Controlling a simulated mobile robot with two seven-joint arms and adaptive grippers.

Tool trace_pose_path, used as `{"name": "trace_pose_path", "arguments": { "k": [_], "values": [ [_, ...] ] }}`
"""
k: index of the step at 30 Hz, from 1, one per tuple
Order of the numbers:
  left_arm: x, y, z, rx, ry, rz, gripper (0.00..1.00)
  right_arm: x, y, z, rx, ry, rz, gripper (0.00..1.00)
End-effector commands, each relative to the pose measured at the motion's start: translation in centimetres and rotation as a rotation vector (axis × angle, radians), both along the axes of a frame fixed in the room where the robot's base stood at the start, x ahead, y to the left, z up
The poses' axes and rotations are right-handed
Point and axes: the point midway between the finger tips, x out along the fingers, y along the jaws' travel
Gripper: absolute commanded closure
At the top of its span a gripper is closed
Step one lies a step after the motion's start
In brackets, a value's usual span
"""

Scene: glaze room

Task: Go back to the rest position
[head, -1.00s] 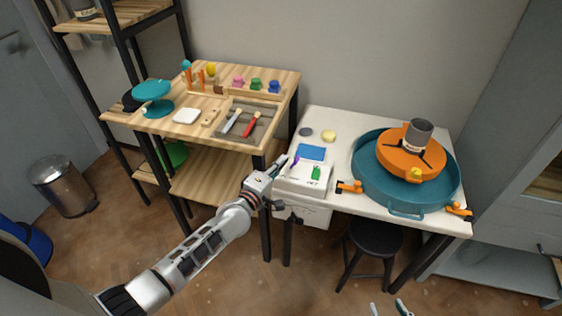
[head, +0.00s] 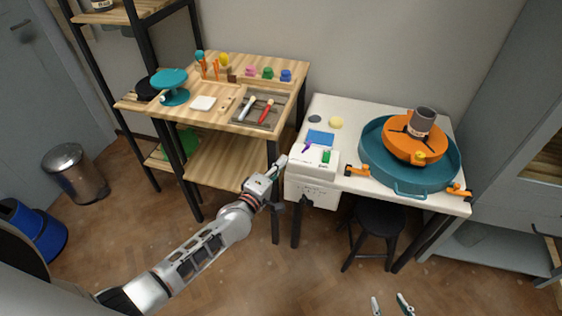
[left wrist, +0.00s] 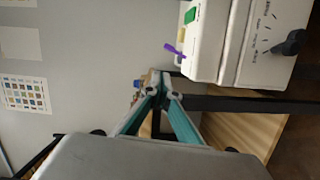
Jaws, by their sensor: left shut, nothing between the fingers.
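My left gripper (head: 281,161) is shut and empty. In the head view it sits in front of the gap between the wooden bench and the white table, just left of the white box at the table's front corner. The left wrist view shows its two fingers (left wrist: 160,84) meeting at the tips. My right gripper (head: 390,306) shows only as two fingertips at the bottom edge of the head view. The tips are apart with nothing seen between them, and the rest of it is out of frame.
A wooden bench (head: 222,97) with tools stands left of my gripper. The white box (head: 314,170) on the white table (head: 350,108) is close on its right. A teal basin (head: 371,143) holds an orange disc and grey cup. A black stool (head: 377,220) stands below.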

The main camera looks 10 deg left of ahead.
Motion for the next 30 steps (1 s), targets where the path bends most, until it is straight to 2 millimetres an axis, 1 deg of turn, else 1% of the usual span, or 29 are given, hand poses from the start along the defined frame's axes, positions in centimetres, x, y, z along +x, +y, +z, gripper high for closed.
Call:
{"name": "trace_pose_path", "arguments": {
  "k": [10, 12, 14, 17, 18, 20, 21, 23, 24, 26, 27, 30],
  "values": [
    [-0.1, 0.0, -0.1, 0.003, 0.0, -0.001, 1.0, 0.3, 0.3, 0.3, 0.005, -0.008, 0.002, 0.6],
    [-0.7, -0.2, -0.5, 0.028, 0.003, -0.007, 1.0, 0.3, 0.3, 0.4, 0.005, -0.009, 0.002, 0.6],
    [-1.9, -0.4, -1.3, 0.078, 0.006, -0.019, 1.0, 0.4, 0.3, 0.4, 0.005, -0.01, 0.002, 0.6],
    [-5.4, -1.1, -3.3, 0.236, 0.011, -0.058, 1.0, 0.4, 0.4, 0.5, 0.006, -0.01, 0.003, 0.6],
    [-7.3, -1.2, -4.3, 0.32, 0.013, -0.078, 1.0, 0.4, 0.4, 0.5, 0.006, -0.01, 0.003, 0.6],
    [-10.3, -1.3, -5.8, 0.466, 0.015, -0.113, 1.0, 0.4, 0.4, 0.5, 0.006, -0.01, 0.003, 0.6],
    [-12.3, -1.2, -6.8, 0.567, 0.015, -0.138, 1.0, 0.4, 0.4, 0.5, 0.007, -0.01, 0.003, 0.6],
    [-15.3, -0.9, -8.1, 0.719, 0.017, -0.176, 1.0, 0.4, 0.4, 0.5, 0.007, -0.01, 0.003, 0.6],
    [-17.3, -0.4, -8.9, 0.822, 0.02, -0.202, 1.0, 0.3, 0.4, 0.5, 0.007, -0.01, 0.003, 0.6],
    [-20.1, 0.3, -9.9, 0.974, 0.025, -0.245, 1.0, 0.3, 0.4, 0.4, 0.007, -0.009, 0.003, 0.6],
    [-22.0, 0.9, -10.5, 1.069, 0.03, -0.273, 1.0, 0.3, 0.4, 0.4, 0.007, -0.009, 0.003, 0.6],
    [-26.0, 2.7, -11.6, 1.286, 0.043, -0.343, 1.0, 0.3, 0.4, 0.4, 0.007, -0.009, 0.003, 0.6]
  ]
}}
